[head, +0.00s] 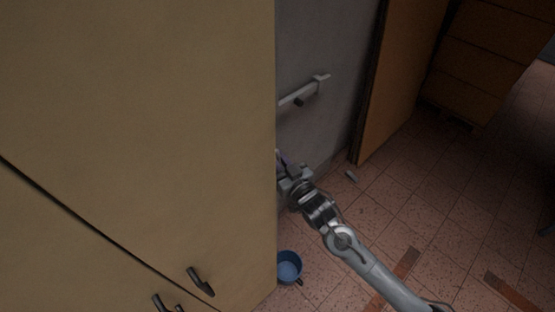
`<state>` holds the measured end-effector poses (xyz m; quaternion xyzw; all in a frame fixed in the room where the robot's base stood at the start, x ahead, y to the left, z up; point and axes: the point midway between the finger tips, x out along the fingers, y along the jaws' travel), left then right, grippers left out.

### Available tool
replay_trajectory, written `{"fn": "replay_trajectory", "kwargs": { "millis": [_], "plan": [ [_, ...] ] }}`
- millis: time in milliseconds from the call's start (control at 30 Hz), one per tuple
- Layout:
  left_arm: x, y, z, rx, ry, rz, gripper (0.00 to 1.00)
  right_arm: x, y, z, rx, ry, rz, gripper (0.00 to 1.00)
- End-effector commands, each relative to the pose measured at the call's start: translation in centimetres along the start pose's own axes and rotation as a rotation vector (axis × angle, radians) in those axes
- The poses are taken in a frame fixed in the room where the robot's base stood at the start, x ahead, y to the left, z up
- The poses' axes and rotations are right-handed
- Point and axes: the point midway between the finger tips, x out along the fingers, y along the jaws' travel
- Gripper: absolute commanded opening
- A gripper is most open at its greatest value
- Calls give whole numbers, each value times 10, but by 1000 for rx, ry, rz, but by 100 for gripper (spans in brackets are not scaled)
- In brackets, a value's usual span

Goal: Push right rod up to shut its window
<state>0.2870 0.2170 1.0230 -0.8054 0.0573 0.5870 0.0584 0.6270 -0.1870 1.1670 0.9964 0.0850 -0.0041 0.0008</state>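No window shows in the head view, and I cannot make out a rod for certain. A pale bar (298,95) with a dark piece below its end is fixed to the grey wall. My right arm comes in from the lower right. Its gripper (283,163) is beside the cabinet's edge, below the bar and apart from it in the picture. The fingers are small, dark and partly hidden, so whether they are open or hold anything is unclear.
A large tan cabinet (140,120) with dark handles (201,281) fills the left side and hides part of the wall. A blue mug-like container (289,268) stands on the tiled floor by it. A brown door panel (402,75) stands at the right; open floor lies before it.

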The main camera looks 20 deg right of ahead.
Motion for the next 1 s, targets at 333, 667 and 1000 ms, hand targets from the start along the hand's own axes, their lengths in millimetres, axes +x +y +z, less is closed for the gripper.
{"fn": "replay_trajectory", "kwargs": {
  "millis": [333, 667, 1000],
  "plan": [
    [-68, -4, -21, 8, 1, -7, 45, 0, -1, -89, 3, 19, -2, 0],
    [-84, -6, -26, 13, 2, -10, 45, 0, -1, -111, 2, 21, -3, 0],
    [-83, -4, -26, 6, 0, -5, 45, 0, -1, -111, 2, 20, -2, 36]
  ]
}}
